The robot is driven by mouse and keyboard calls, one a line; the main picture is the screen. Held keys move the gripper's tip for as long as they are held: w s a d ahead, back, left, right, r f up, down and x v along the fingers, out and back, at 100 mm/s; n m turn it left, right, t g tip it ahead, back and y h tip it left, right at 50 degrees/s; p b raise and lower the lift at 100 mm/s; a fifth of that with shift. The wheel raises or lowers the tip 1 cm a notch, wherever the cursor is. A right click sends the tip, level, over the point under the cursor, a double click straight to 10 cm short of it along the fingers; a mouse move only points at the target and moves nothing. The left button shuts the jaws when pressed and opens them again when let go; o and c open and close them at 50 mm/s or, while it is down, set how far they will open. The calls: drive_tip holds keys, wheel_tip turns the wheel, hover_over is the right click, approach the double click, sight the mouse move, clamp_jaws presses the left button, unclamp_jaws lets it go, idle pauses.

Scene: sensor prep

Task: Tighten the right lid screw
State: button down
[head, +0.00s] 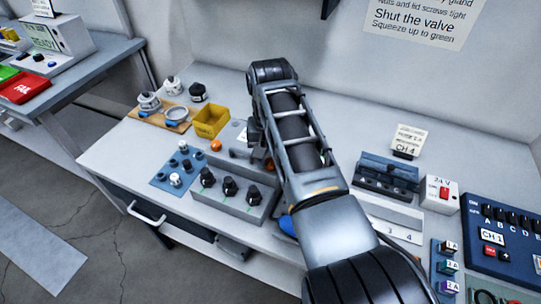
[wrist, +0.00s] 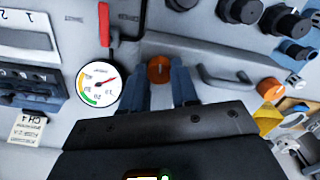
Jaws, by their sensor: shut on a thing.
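The right lid screw is an orange round knob with a pale slot (wrist: 159,70), on the grey housing in the wrist view. My gripper (wrist: 160,76) is shut on it, one dark finger on each side. In the head view my arm hides most of the gripped screw and the fingertips. A second orange knob (wrist: 268,88) lies to the right in the wrist view, near the yellow bin, and also shows in the head view (head: 215,146). A grey handle (wrist: 235,80) lies between the two knobs.
A round gauge (wrist: 99,84) and a red lever (wrist: 104,28) are close to my left finger. A grey block with several black knobs (head: 232,198), a yellow bin (head: 211,122) and a blue mat (head: 163,182) stand left of my arm. A switch box (head: 439,196) stands right.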

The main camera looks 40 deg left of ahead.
sight(270, 162)
drive_tip(key=shift+m, duration=1)
drive_tip(key=c, duration=0.9)
unclamp_jaws()
drive_tip(key=shift+o, duration=0.2)
wheel_tip(270, 162, up, 8)
drive_tip(key=shift+f+b, duration=0.1)
drive_tip(key=shift+b, duration=0.45)
